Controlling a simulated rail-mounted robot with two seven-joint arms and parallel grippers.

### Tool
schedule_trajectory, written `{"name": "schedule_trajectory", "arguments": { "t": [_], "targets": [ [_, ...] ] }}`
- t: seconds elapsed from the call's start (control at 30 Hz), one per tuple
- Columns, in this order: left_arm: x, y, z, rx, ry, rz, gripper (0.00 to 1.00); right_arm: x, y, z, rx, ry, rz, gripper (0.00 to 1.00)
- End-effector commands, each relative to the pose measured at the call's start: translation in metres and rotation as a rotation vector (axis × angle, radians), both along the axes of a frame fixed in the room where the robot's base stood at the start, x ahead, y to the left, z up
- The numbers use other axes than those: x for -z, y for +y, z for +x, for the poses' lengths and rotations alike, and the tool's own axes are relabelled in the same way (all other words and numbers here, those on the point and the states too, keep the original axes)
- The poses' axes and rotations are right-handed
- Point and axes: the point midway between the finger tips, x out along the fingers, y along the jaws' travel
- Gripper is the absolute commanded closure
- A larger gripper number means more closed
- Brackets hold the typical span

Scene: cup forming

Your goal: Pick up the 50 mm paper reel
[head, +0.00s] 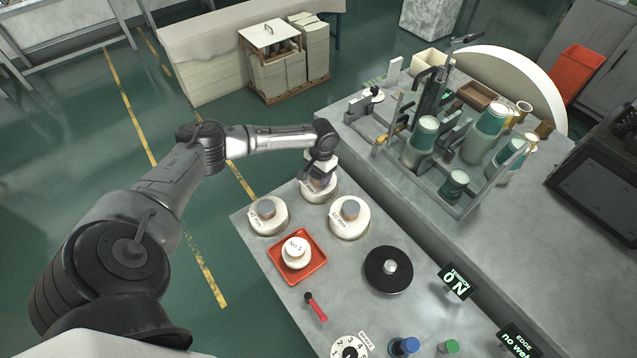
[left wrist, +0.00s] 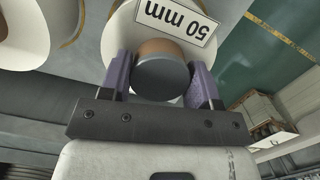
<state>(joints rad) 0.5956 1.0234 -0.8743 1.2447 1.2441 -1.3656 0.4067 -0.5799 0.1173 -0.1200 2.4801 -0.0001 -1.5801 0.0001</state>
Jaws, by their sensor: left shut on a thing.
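The 50 mm paper reel (head: 318,191) is a white roll at the back of the near table. In the left wrist view the reel (left wrist: 118,38) shows its "50 mm" label, upside down, and a brown and grey core. My left gripper (head: 322,175) is over it, pointing down. In the left wrist view my left gripper's purple fingers (left wrist: 160,76) are shut on the core, one on each side. I cannot tell whether the reel is clear of the table. My right gripper is not in view.
Two more white reels, one at the left (head: 268,222) and one at the right (head: 349,226), stand close by. A red tray (head: 318,268) holds a small "No 1" roll. A black disc (head: 388,269) lies to the right. A cup machine (head: 430,110) stands on the bench behind.

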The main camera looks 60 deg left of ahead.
Motion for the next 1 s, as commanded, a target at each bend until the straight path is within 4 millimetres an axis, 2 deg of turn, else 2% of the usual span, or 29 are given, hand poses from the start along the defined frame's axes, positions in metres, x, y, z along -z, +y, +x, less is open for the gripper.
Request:
{"name": "schedule_trajectory", "arguments": {
  "t": [0.07, 0.47, 0.77, 1.0],
  "targets": [
    [0.000, 0.000, 0.000, 0.000, 0.000, 0.000, 0.60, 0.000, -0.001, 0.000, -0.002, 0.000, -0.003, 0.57],
    [0.000, 0.000, 0.000, 0.000, 0.000, 0.000, 0.98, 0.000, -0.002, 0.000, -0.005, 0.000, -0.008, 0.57],
    [-0.006, 0.001, 0.001, 0.000, -0.002, 0.000, 0.99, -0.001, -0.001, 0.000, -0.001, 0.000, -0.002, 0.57],
    [-0.043, 0.001, 0.001, 0.000, -0.004, 0.001, 0.99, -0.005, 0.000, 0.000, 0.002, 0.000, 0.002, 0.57]
  ]
}}
